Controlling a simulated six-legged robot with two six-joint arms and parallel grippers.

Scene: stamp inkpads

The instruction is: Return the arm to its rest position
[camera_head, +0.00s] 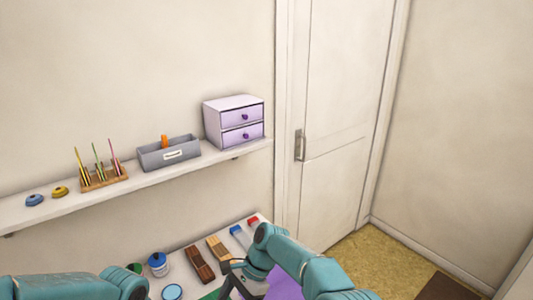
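My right arm comes in from the lower right over the table (180,250). Its dark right gripper (242,284) points down near the bottom edge, beside a purple surface; its fingertips are not clear, so I cannot tell whether it is open or shut. My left arm lies along the lower left edge, and its gripper is out of view. On the table are dark wooden blocks (199,264), lighter wooden blocks (218,250), a jar with a blue lid (157,262), a round blue item (172,292), and small blue-and-white (239,234) and red-and-white (254,223) items.
A wall shelf (100,198) above the table holds a pencil rack (104,180), a grey box (169,154), a lilac drawer unit (234,122), and small blue (35,200) and yellow (60,191) items. A closed door (340,110) stands behind; yellowish floor shows at right.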

